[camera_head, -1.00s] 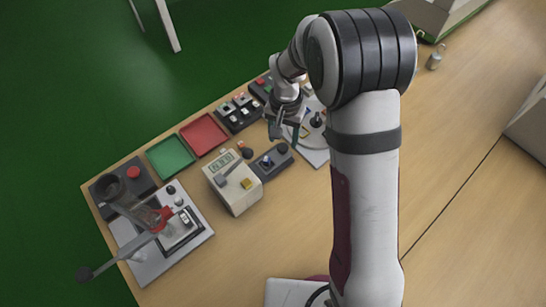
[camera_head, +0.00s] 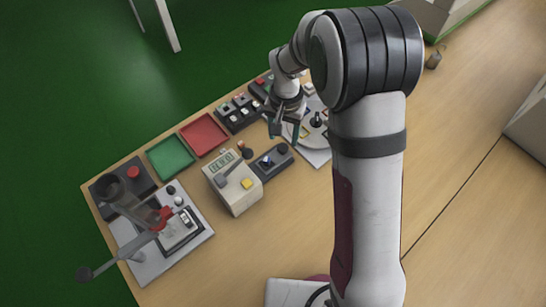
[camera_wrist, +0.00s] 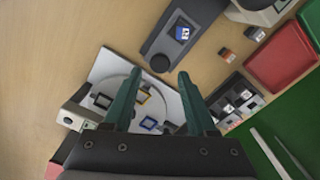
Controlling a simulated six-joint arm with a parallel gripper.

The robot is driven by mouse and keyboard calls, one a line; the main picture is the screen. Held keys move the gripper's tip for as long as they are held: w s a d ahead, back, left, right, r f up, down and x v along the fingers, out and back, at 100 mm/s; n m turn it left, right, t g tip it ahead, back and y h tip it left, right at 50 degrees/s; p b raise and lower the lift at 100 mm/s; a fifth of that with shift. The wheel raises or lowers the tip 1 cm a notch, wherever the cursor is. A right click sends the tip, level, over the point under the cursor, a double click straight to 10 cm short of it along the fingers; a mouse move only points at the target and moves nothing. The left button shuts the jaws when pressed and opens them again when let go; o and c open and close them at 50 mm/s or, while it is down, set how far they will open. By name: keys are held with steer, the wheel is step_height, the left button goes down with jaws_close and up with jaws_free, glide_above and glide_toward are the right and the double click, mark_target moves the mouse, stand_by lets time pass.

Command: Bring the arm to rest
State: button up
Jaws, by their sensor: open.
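My gripper (camera_head: 284,130) hangs over the back part of the table in the head view, its two green fingers apart with nothing between them. In the wrist view my gripper (camera_wrist: 159,77) is open above the table. A white plate with a round disc (camera_wrist: 122,83) lies beneath it, bearing several coloured square frames. The same plate (camera_head: 317,156) is partly hidden by my arm in the head view. My arm stands upright at the right of centre and bends over toward the back.
A black fixture with a blue-marked chip (camera_head: 285,160) and a beige meter box (camera_head: 239,201) stand nearby. A red tray (camera_head: 203,134), green tray (camera_head: 170,157) and black rack (camera_head: 238,112) line the back edge. A lever press (camera_head: 150,268) is at left. The right table is mostly clear.

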steer(key=shift+r, duration=0.1)
stand_by(0.3)
steer(key=s+d+r+m+y, duration=0.1)
steer(key=s+d+r, duration=0.3)
steer(key=s+r, duration=0.35)
steer(key=s+d+r+m, duration=0.1)
steer(key=s+d+r, duration=0.2)
steer(key=s+r, duration=0.45)
steer(key=s+f, duration=0.1)
steer(key=s, duration=1)
steer(key=shift+d+m+y, duration=0.3)
steer(key=shift+d+y, duration=0.1)
steer(key=shift+d, duration=0.05)
